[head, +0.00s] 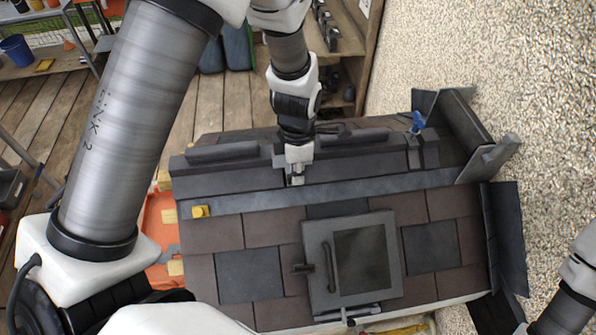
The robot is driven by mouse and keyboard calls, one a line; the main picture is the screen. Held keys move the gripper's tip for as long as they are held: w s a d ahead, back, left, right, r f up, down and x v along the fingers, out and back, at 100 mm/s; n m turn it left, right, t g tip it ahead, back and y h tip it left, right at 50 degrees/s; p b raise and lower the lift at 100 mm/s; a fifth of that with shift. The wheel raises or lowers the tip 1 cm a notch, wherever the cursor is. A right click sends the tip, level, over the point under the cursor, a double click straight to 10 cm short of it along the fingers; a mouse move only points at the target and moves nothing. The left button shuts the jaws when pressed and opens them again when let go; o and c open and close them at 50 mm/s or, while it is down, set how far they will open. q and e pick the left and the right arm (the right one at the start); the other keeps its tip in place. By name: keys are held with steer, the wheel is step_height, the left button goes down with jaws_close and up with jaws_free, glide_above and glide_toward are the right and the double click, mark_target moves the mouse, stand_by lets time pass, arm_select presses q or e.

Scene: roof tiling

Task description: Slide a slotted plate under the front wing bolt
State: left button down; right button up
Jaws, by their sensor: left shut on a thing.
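My left gripper (296,176) points down over the dark ridge of the small model roof. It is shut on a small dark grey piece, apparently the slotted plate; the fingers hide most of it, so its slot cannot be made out. A blue wing bolt (417,122) stands upright on the ridge to the right, by a dark bracket (423,152), apart from the gripper. No other wing bolt shows clearly; the area beneath the gripper is hidden. My right gripper is out of view; only part of that arm shows at lower right.
Raised dark flashing (465,128) borders the right end. An orange crate (160,235) lies at left.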

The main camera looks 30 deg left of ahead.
arm_select(q)
steer(key=shift+w, duration=0.1)
stand_by(0.3)
steer(key=shift+w+a, duration=0.3)
steer(key=shift+w, duration=0.05)
stand_by(0.3)
steer(key=shift+w+a+f, duration=0.15)
steer(key=shift+w+a, duration=0.2)
steer(key=shift+w, duration=0.1)
stand_by(0.4)
steer(key=shift+w+a+f, duration=0.15)
steer(key=shift+w+a, duration=0.1)
steer(key=shift+w, duration=0.1)
stand_by(0.6)
